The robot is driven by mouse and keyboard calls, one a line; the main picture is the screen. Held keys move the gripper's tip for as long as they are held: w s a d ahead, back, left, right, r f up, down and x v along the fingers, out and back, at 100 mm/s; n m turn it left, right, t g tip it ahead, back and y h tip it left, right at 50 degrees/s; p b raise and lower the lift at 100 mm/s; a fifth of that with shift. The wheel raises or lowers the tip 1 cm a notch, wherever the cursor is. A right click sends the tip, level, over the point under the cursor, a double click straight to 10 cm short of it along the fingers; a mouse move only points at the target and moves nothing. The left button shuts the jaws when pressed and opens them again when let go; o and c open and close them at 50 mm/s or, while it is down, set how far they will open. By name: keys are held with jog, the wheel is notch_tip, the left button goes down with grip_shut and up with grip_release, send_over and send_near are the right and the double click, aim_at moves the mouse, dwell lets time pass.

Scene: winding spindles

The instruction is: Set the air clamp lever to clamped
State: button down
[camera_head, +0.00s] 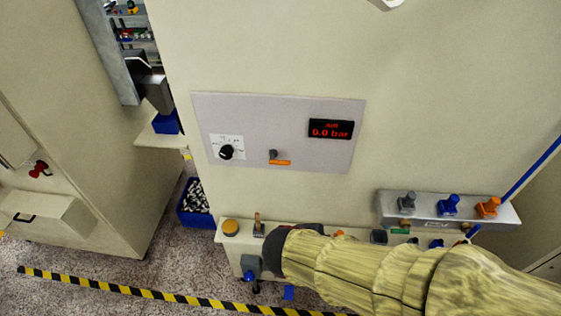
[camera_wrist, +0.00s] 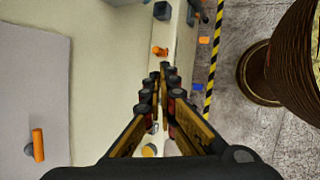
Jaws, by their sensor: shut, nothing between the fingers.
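My gripper (camera_wrist: 164,80) is shut and empty in the wrist view, its fingertips together over the narrow cream ledge (camera_wrist: 178,45). In the head view my sleeved arm hides the fingers. I see no readable label for the air clamp lever. One candidate is a small upright lever (camera_head: 259,224) on the ledge, beside an orange-yellow button (camera_head: 231,228) and just left of my wrist. Another is an orange-handled lever (camera_head: 280,161) lying horizontal on the grey panel (camera_head: 215,110); it also shows in the wrist view (camera_wrist: 38,145), well left of my fingers.
The panel has a black knob (camera_head: 226,152) and a display (camera_head: 331,129) reading 0.0 bar. A metal bracket (camera_head: 428,209) with grey, blue and orange fittings is at right. A blue-handled valve (camera_head: 250,270) hangs below the ledge. A blue bin (camera_head: 194,211) stands left.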

aim_at(280, 162)
jog(key=w+a+r+n+t+y+p, duration=0.1)
jog(key=w+a+r+n+t+y, duration=0.1)
jog(key=w+a+n, duration=0.3)
jog(key=w+a+r+n+t+y+p, duration=0.1)
jog(key=w+a+n+t, duration=0.3)
jog(key=a+n, duration=0.4)
jog(key=w+r+n+y, duration=0.1)
jog(key=n, duration=0.3)
jog(key=shift+p, duration=0.4)
jog(key=shift+d+r, duration=0.1)
jog(key=a+x, duration=0.1)
jog(key=x, duration=0.9)
jog(key=r, duration=0.1)
jog(key=r+p, duration=0.1)
jog(key=w+d+r+p, duration=0.1)
jog(key=r, duration=0.1)
jog(key=shift+s+r, duration=0.1)
jog(key=shift+d+p, duration=0.1)
jog(key=shift+p, duration=0.25)
